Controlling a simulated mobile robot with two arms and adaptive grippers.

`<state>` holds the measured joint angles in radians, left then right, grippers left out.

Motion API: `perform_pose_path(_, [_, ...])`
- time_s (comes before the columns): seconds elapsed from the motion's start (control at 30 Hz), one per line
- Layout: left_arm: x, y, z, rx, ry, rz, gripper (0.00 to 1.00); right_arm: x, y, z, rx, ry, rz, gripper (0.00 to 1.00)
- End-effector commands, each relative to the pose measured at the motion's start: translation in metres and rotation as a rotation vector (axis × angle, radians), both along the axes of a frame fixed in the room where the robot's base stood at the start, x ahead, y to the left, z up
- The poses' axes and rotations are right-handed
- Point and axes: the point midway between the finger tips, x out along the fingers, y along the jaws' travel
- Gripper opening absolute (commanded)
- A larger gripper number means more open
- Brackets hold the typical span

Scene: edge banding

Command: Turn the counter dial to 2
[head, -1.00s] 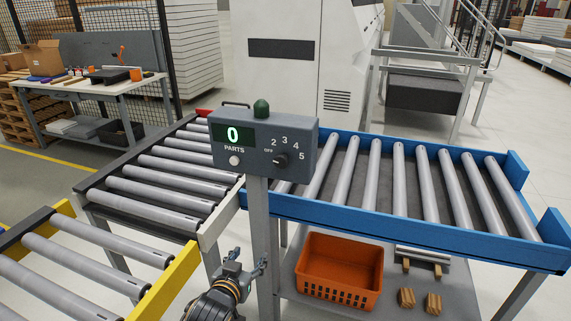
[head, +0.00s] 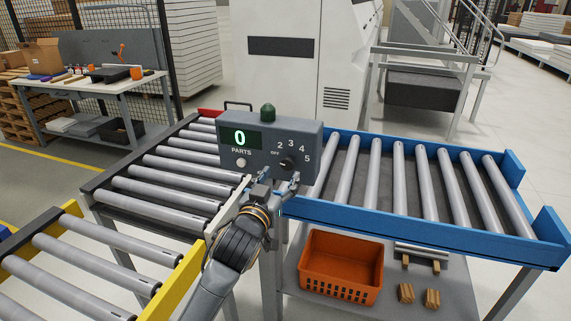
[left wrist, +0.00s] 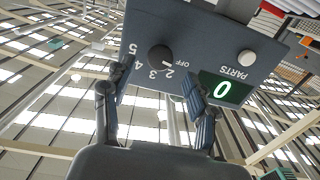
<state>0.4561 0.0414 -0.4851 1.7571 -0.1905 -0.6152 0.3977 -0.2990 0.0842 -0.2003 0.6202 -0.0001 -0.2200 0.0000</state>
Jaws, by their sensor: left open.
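The grey counter box (head: 262,145) stands on a post and shows a green 0 above the word PARTS. Its black dial (head: 287,164) sits at the lower right of the panel, with OFF and the numbers 2 to 5 around it. The dial's pointer seems to face OFF. My left gripper (head: 279,183) is open just below and in front of the dial, apart from it. In the left wrist view the panel is upside down, and the dial (left wrist: 160,58) lies between and beyond the two spread fingertips. My right gripper is out of view.
A white button (head: 241,162) is left of the dial, and a green dome (head: 267,112) tops the box. Roller conveyors with a blue rail (head: 420,221) lie behind and to the right. An orange crate (head: 342,267) is on the shelf below.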

Motion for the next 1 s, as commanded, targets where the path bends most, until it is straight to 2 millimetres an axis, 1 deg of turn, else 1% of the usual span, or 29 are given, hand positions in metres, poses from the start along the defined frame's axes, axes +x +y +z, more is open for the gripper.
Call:
perform_pose_path(0.03, [0.009, -0.003, 0.002, 0.001, 0.001, 0.001, 0.58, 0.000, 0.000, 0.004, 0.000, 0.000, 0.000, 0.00])
perform_pose_path(0.1, [0.018, -0.006, 0.002, 0.000, 0.000, 0.000, 0.58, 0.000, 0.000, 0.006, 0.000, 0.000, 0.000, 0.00])
perform_pose_path(0.3, [0.039, -0.012, 0.001, 0.001, 0.001, 0.001, 0.58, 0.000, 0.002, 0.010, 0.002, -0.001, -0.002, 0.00])
perform_pose_path(0.5, [0.047, -0.015, 0.000, 0.000, 0.000, 0.000, 0.58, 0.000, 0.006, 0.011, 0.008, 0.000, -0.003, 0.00])
perform_pose_path(0.77, [0.047, -0.015, 0.000, -0.001, 0.000, 0.000, 0.58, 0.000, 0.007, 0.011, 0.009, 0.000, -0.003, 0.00])
perform_pose_path(0.87, [0.047, -0.015, 0.000, 0.000, 0.000, 0.000, 0.39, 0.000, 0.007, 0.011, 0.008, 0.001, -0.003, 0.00])
perform_pose_path(0.9, [0.047, -0.015, 0.000, 0.000, 0.000, 0.000, 0.31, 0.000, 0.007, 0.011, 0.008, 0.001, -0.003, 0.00])
perform_pose_path(0.97, [0.047, -0.015, 0.000, 0.000, 0.000, 0.000, 0.19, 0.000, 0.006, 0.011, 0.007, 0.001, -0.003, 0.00])
perform_pose_path(1.0, [0.047, -0.015, 0.000, 0.000, 0.000, 0.000, 0.11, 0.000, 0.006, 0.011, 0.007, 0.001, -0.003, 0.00])
